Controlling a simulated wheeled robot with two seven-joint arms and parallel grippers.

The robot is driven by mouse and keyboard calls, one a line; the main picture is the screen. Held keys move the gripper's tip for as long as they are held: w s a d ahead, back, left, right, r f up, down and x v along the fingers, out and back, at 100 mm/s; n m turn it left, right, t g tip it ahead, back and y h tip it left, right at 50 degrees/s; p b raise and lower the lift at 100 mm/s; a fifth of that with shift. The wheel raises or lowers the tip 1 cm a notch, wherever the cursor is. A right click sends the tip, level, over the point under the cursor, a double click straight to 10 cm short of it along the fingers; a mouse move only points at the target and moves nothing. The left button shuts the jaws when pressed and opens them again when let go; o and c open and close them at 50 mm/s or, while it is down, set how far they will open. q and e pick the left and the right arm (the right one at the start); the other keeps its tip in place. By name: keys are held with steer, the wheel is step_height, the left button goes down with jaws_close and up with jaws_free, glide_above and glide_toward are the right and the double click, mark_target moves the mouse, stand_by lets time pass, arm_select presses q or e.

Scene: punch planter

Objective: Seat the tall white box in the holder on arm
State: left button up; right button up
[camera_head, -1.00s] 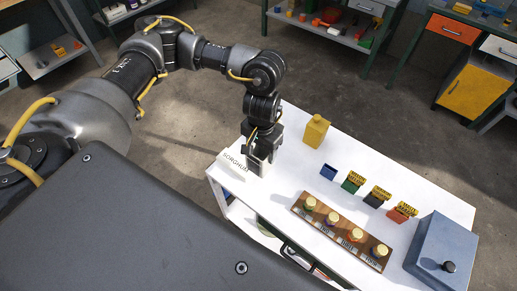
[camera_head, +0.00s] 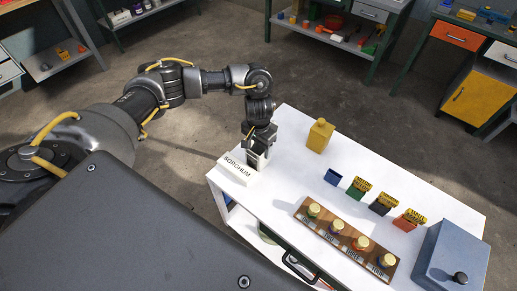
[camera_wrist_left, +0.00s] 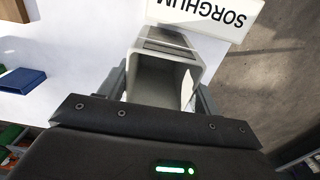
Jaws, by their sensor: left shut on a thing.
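My left gripper (camera_head: 258,150) is above the left end of the white table, pointing down. It is shut on a tall pale box (camera_head: 257,161), whose open, hollow end shows between the fingers in the left wrist view (camera_wrist_left: 163,80). A white block marked SORGHUM (camera_head: 235,170) is right beside the held box, at the table's left end; it also shows in the left wrist view (camera_wrist_left: 205,15). I cannot tell whether box and block touch. I cannot make out for certain which thing is the holder. My right gripper is not in view.
The table between gripper and rack is clear.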

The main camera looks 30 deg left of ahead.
arm_select(q)
steer(key=shift+f, duration=0.35)
steer(key=shift+f, duration=0.1)
steer(key=o, duration=1.1)
